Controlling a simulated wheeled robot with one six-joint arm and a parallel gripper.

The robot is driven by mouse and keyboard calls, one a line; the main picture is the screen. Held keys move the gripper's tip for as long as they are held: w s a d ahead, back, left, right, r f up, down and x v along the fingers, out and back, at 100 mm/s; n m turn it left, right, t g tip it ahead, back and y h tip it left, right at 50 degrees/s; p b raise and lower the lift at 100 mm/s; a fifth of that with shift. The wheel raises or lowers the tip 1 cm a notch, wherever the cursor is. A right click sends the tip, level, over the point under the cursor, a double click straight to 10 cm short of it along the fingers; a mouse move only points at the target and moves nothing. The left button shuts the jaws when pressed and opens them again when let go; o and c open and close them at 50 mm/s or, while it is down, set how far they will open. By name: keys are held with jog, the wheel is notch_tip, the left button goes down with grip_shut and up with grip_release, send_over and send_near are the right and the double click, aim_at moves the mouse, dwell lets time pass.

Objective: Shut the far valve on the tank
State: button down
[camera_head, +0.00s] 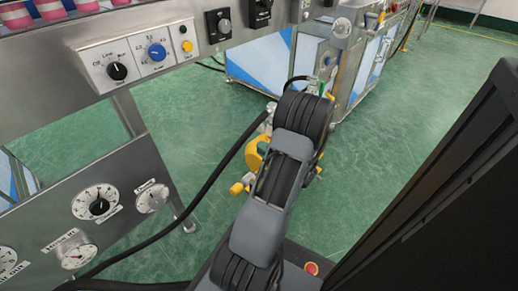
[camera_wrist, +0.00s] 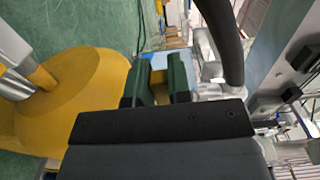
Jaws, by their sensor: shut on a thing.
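My gripper (camera_wrist: 158,82) has dark green fingers in the wrist view. They are shut on a small yellow piece (camera_wrist: 158,62), which looks like a valve handle. I cannot tell from this view which valve it is or how far it is turned. The rounded yellow tank (camera_wrist: 88,72) fills the left of the wrist view, beside the fingers. In the head view, my arm hides the gripper and most of the tank; yellow parts (camera_head: 253,156) show at the arm's left, and a few more at its right.
A black hose (camera_wrist: 226,45) rises close to the right of the fingers. In the head view, a black hose (camera_head: 215,172) runs from the tank area toward lower left. A steel control panel (camera_head: 105,210) with dials stands at left. A steel machine (camera_head: 350,75) stands behind. Green floor (camera_head: 400,130) is clear at right.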

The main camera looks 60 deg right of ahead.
jog(key=shift+s+f, duration=0.1)
jog(key=shift+f, duration=0.1)
jog(key=c, duration=1.3)
grip_release()
jog(key=shift+o, duration=1.2)
jog(key=shift+r, duration=0.1)
jog(key=p+v, duration=0.3)
jog(key=v, duration=1)
jog(key=shift+s+p, duration=0.3)
jog(key=shift+p, duration=0.1)
